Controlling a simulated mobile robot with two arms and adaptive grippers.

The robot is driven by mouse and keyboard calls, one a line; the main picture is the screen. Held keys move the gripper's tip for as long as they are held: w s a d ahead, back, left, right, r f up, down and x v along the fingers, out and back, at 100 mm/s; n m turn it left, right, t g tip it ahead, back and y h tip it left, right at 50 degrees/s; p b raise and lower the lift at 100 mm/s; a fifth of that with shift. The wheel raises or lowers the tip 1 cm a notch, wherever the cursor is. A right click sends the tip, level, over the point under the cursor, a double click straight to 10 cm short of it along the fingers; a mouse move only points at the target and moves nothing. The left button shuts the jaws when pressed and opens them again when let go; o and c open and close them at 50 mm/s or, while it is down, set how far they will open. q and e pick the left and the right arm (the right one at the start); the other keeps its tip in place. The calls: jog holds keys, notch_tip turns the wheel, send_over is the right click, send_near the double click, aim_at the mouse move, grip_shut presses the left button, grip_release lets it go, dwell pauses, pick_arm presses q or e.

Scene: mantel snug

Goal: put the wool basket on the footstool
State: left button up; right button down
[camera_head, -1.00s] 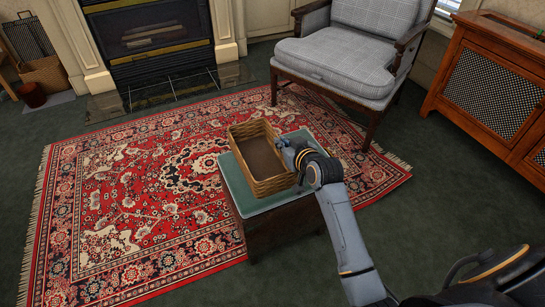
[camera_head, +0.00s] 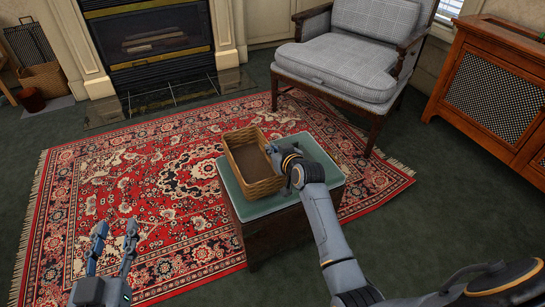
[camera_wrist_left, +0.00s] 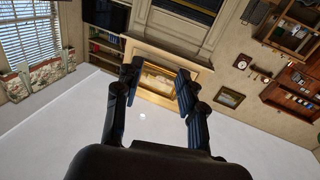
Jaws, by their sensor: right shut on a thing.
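The wool basket (camera_head: 263,188), a rectangular woven tan basket with a dark inside, is upright over the left part of the footstool (camera_head: 325,172). The footstool has a teal top and a dark wooden body. The basket appears to rest on the top, though its underside is hidden. My right gripper (camera_head: 280,163) is shut on the basket's right-hand rim; its fingertips are partly hidden. My left gripper (camera_head: 116,232) is open and empty at the lower left, above the rug and well apart from the basket. Its spread fingers also show in the left wrist view (camera_wrist_left: 158,84).
A red patterned rug (camera_head: 120,180) lies under the footstool. A grey checked armchair (camera_head: 345,70) stands close behind it. A wooden cabinet (camera_head: 490,95) is at the right and a fireplace (camera_head: 150,45) at the back.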

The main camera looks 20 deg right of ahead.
notch_tip(320, 180, down, 2)
jog(key=shift+f+b, duration=0.1)
jog(key=shift+b, duration=0.35)
pick_arm(q)
jog(key=shift+s+d+r+t+h, duration=0.15)
jog(key=shift+r+t+h, duration=0.15)
jog(key=shift+r+t, duration=0.8)
jog(key=shift+s+d+r+t+h, duration=0.25)
jog(key=shift+r+t, duration=0.35)
jog(key=shift+r, duration=1)
jog(key=shift+a+r, duration=0.1)
jog(key=shift+r, duration=0.05)
pick_arm(e)
jog(key=shift+f, duration=0.15)
jog(key=c, duration=1.5)
grip_release()
